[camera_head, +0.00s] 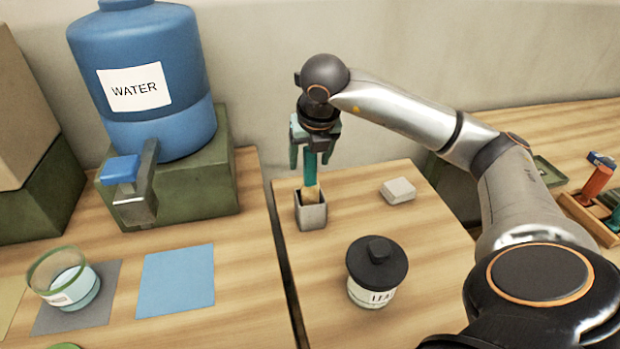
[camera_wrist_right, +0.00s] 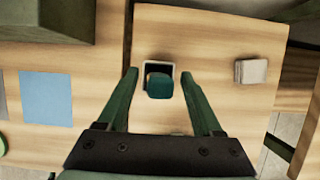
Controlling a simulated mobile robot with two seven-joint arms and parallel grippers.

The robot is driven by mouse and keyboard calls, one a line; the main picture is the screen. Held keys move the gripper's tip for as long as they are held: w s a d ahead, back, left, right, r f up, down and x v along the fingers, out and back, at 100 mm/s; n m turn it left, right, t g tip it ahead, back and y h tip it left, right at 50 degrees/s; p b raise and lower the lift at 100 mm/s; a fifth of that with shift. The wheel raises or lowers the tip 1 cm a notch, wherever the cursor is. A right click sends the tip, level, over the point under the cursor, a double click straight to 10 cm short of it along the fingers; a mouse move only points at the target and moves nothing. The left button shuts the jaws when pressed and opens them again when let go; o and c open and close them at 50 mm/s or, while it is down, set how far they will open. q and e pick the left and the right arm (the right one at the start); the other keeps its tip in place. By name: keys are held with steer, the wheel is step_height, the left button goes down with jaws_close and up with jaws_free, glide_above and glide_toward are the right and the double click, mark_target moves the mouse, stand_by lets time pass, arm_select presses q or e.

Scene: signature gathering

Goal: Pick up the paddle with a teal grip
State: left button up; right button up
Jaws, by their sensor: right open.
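The paddle with a teal grip (camera_head: 311,169) stands upright in a small grey square holder (camera_head: 311,217) on the middle table. Its lower wooden part goes down into the holder, where its end is hidden. My right gripper (camera_head: 313,162) is above the holder, pointing down, with its fingers on either side of the teal grip. In the right wrist view the teal end (camera_wrist_right: 159,86) shows between the two spread green fingers, with gaps on both sides. My left gripper is in neither view.
A lidded jar (camera_head: 372,295) stands in front of the holder, and a small pale block (camera_head: 398,190) lies to its right. A blue water dispenser (camera_head: 145,80) stands on a green box at the left. A glass cup (camera_head: 66,278) and a blue square (camera_head: 176,281) are on the left table.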

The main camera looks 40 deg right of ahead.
steer(key=shift+c, duration=0.2)
jaws_close()
stand_by(0.3)
